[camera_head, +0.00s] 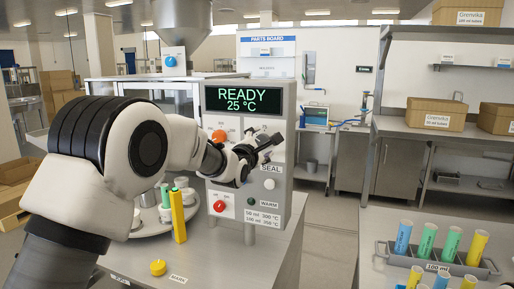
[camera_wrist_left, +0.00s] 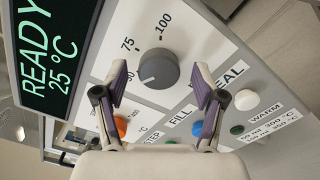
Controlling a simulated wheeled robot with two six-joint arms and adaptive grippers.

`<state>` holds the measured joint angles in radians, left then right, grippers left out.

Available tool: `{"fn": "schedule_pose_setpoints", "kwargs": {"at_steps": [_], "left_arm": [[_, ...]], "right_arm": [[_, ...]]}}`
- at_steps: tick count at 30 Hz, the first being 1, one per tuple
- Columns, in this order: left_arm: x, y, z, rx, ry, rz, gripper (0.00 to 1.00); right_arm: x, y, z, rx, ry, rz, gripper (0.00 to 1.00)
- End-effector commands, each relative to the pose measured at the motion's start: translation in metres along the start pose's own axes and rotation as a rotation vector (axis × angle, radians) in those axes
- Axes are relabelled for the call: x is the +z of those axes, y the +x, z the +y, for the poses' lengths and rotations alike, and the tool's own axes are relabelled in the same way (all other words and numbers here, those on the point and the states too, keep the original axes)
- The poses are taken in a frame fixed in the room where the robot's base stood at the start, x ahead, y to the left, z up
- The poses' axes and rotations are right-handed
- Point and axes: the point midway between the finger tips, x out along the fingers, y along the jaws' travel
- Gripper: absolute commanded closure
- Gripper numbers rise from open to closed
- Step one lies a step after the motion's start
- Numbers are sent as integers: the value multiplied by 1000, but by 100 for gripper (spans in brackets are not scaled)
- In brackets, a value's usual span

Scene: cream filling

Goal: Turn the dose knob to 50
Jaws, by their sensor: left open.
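The grey round dose knob (camera_wrist_left: 158,69) sits on the white panel of the machine (camera_head: 285,105), beside the numbers 75 and 100. Its white pointer mark points to the lower left in the left wrist view. Another number near the left finger is partly hidden. My left gripper (camera_head: 268,148) is in front of the panel, and it hides the knob in the head view. In the left wrist view the gripper (camera_wrist_left: 160,82) is open, with one finger on each side of the knob and gaps between. My right gripper is not in view.
The display (camera_head: 242,97) reads READY 25 °C. An orange knob (camera_wrist_left: 121,126), a green button (camera_wrist_left: 237,129) and a white button (camera_wrist_left: 246,99) are close to the fingers. A tube rack (camera_head: 440,263) is at right.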

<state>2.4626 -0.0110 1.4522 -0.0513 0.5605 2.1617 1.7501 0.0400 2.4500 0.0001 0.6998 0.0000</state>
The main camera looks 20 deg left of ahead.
Motion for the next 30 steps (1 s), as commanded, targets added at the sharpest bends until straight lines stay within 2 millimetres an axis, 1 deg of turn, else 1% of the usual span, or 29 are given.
{"fn": "schedule_pose_setpoints", "kwargs": {"at_steps": [2,5,9,12,15,19,30], "left_arm": [[0,-10,1,0,0,0,30],[0,-31,1,0,-1,1,30],[0,-69,1,-1,-1,1,30],[0,-92,0,0,-2,1,30],[0,-108,0,0,-2,1,30],[-1,-116,0,-1,-2,1,30],[-1,-116,-1,-1,-1,1,30]], "right_arm": [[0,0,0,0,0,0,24],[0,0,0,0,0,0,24],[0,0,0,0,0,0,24],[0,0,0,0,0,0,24],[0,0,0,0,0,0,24],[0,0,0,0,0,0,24],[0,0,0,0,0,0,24]]}}
